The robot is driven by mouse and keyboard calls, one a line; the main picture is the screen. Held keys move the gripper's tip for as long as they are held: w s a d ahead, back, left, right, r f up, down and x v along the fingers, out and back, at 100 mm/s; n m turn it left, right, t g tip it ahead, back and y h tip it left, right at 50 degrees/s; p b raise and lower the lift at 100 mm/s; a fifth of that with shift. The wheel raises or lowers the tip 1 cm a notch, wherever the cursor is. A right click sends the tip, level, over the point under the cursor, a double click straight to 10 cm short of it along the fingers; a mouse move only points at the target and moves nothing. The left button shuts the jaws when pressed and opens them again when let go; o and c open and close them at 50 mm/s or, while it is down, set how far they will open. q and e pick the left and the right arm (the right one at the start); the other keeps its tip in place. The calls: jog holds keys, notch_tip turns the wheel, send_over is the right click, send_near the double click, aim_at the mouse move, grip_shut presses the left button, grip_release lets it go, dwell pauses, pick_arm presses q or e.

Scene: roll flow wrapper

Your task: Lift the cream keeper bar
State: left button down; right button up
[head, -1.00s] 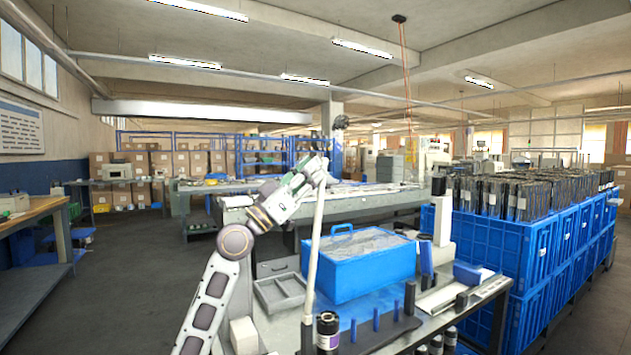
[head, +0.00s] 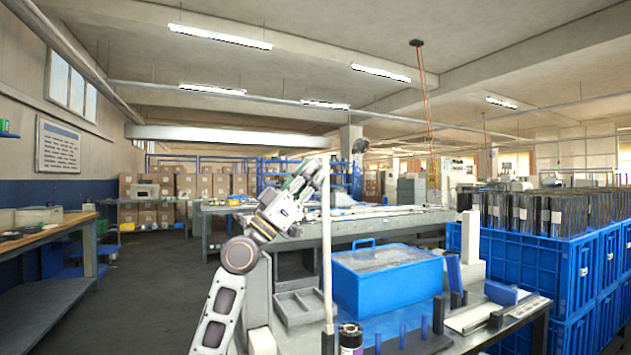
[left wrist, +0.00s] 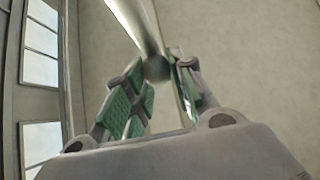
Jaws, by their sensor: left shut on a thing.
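The cream keeper bar (head: 327,250) is long and thin. It stands nearly upright in the head view, in front of the blue lidded bin. My left gripper (head: 322,175) is shut on the bar close to its upper end. In the left wrist view the green-padded fingers (left wrist: 155,85) close around the bar (left wrist: 138,25), which runs up out of the picture. I cannot tell whether the bar's lower end touches the bench. My right gripper is not in view.
A blue bin (head: 385,285) and a grey divided tray (head: 298,306) sit on the bench on either side of the bar. A dark round canister (head: 350,338) stands near the bar's foot. Stacked blue crates (head: 525,262) fill the right. Open floor (head: 145,290) lies left.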

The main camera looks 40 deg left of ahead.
pick_arm(q)
jog(key=shift+s, duration=0.1)
dwell(0.4)
jog(key=c, duration=1.2)
grip_release()
jog(key=shift+a+f, duration=0.1)
jog(key=v, duration=1.2)
